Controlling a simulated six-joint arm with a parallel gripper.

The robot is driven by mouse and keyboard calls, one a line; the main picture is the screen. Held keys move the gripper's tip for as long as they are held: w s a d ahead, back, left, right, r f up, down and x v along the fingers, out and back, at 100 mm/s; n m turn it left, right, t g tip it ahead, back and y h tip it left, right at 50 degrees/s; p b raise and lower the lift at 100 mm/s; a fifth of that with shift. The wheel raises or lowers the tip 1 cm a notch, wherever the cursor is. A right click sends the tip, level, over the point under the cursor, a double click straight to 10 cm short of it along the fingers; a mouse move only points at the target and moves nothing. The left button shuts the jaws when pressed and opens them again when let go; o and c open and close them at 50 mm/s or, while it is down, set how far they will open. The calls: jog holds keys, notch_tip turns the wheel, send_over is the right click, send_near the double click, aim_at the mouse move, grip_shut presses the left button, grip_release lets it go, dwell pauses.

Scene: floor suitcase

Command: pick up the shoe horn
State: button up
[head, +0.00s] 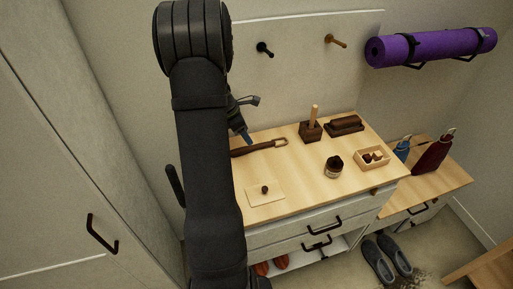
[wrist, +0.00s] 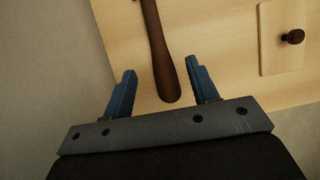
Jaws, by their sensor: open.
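The shoe horn (head: 262,147) lies on the light wooden top of the cabinet, long and dark brown with a paler looped end at the right. Its left part is hidden behind my arm in the head view. In the wrist view the shoe horn (wrist: 157,45) runs down from the top edge, and its rounded dark end lies between my fingers. My gripper (wrist: 160,68) is open, with one blue finger on each side of the shoe horn and visible gaps. In the head view only part of my gripper (head: 246,136) shows beside my arm.
A pale board with a dark knob (head: 265,190) lies in front of the shoe horn. A dark block with a stick (head: 311,131), a dark brush (head: 344,125), a jar (head: 333,168) and a small tray (head: 360,163) stand to the right. A wall rises behind.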

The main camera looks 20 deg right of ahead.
aim_at(256, 146)
jog(key=shift+d+x, duration=0.15)
jog(key=shift+x, duration=1.6)
jog(key=shift+d+x, duration=0.1)
jog(key=shift+x, duration=1.7)
jog(key=shift+w+r, duration=0.15)
jog(key=c, duration=1.1)
